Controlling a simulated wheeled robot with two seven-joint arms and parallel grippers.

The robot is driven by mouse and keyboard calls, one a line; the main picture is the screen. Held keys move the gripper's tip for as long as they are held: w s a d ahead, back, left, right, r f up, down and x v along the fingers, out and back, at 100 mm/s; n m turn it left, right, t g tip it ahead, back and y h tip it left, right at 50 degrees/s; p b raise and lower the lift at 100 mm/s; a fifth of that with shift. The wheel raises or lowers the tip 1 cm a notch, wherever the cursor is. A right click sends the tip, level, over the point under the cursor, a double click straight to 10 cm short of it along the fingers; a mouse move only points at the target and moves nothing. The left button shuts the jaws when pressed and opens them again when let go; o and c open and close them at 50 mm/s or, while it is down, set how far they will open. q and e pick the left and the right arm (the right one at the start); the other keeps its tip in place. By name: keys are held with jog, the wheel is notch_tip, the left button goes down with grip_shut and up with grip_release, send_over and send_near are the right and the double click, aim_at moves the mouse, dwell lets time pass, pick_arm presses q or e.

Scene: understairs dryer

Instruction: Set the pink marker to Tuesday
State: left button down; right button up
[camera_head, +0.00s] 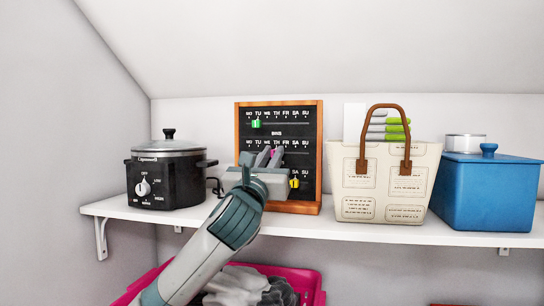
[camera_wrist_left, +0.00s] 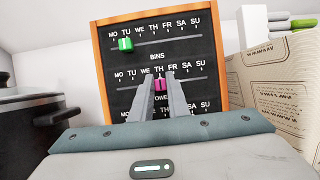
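The wood-framed black board (camera_head: 237,150) stands on the shelf with day rows on it. The pink marker (camera_wrist_left: 159,85) is on the middle row, roughly below TH. It also shows in the head view (camera_head: 271,152). My left gripper (camera_head: 269,156) is in front of the board. In the left wrist view its two fingertips (camera_wrist_left: 161,80) stand either side of the pink marker, close to it. I cannot tell whether they press on it. The gripper hides part of the lower row. My right gripper is in neither view.
A green marker (camera_head: 255,124) is at TU on the top row, and a yellow marker (camera_head: 294,183) is on the lower row. A black slow cooker (camera_head: 168,182) stands left of the board. A cream basket (camera_head: 383,190) and blue box (camera_head: 487,190) stand right.

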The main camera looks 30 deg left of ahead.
pick_arm(q)
jog(key=shift+s+a, duration=0.25)
jog(key=shift+a, duration=1)
jog(key=shift+s+a, duration=0.2)
jog(key=shift+a, duration=1.05)
jog(key=shift+d, duration=0.15)
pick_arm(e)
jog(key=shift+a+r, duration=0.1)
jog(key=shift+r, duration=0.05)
pick_arm(q)
jog(key=c, duration=1.7)
grip_release()
jog(key=shift+s+f, duration=0.1)
